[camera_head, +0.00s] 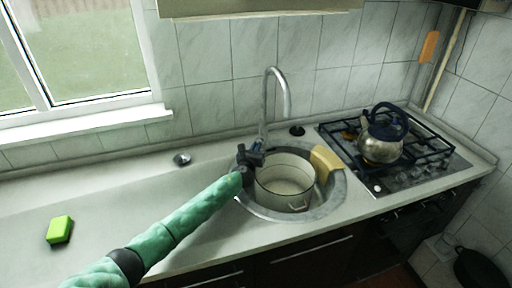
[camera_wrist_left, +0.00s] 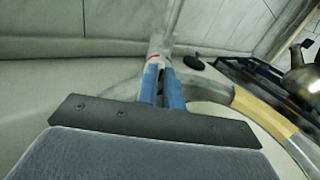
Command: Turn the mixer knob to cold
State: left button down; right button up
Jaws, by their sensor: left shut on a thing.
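The mixer tap (camera_head: 284,88) has a tall curved metal spout behind the sink. My left gripper (camera_head: 256,150) is at the base of the tap, at the sink's back-left rim. In the left wrist view its blue fingers (camera_wrist_left: 164,84) are close together at the metal tap body (camera_wrist_left: 160,45), just below a red mark on it. The gripper is shut on the mixer knob, which is mostly hidden between and behind the fingers. My right gripper is not in view.
A white pot (camera_head: 284,188) stands in the round sink (camera_head: 338,190). A yellow piece (camera_head: 325,159) lies on the sink's right rim. A kettle (camera_head: 381,143) stands on the stove (camera_head: 420,172) at the right. A green sponge (camera_head: 60,230) lies on the left counter, which is mostly clear.

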pick_arm(q)
jog(key=shift+s+d+m+p, duration=0.1)
jog(key=shift+d+m+p, duration=0.1)
jog(key=shift+m+p, duration=1.55)
jog(key=shift+d+m+p, duration=0.2)
jog(key=shift+m+p, duration=0.55)
jog(key=shift+m, duration=1.9)
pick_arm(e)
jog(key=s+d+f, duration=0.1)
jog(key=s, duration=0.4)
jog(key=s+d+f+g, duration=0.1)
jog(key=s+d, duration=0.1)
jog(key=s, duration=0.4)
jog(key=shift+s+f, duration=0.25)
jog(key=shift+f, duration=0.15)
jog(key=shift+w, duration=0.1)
pick_arm(q)
jog(key=c, duration=1.5)
grip_release()
jog(key=shift+c, duration=0.2)
jog(key=shift+s+f, duration=0.1)
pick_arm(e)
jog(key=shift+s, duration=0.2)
